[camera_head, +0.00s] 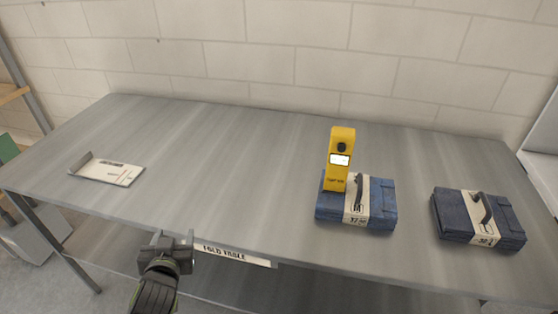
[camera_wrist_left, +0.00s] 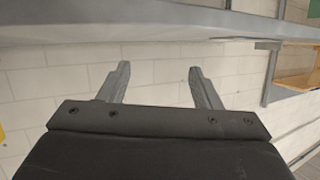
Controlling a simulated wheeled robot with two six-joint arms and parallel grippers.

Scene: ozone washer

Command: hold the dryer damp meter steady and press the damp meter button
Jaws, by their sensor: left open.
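The yellow damp meter (camera_head: 341,160) stands upright at the back left part of a folded blue denim stack (camera_head: 380,205) on the table. It has a small lit screen and a dark round button or knob above the screen. My left gripper (camera_head: 173,236) is at the table's front edge, left of and well apart from the meter. In the left wrist view its two fingers (camera_wrist_left: 158,85) are spread with nothing between them. My right gripper is in neither view.
The grey metal table (camera_head: 230,160) is clear in its middle. A white tray or card (camera_head: 107,171) lies at the left. A second denim stack (camera_head: 478,218) lies at the right. A "FOLD TABLE" label (camera_head: 232,256) is on the front edge. A block wall stands behind.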

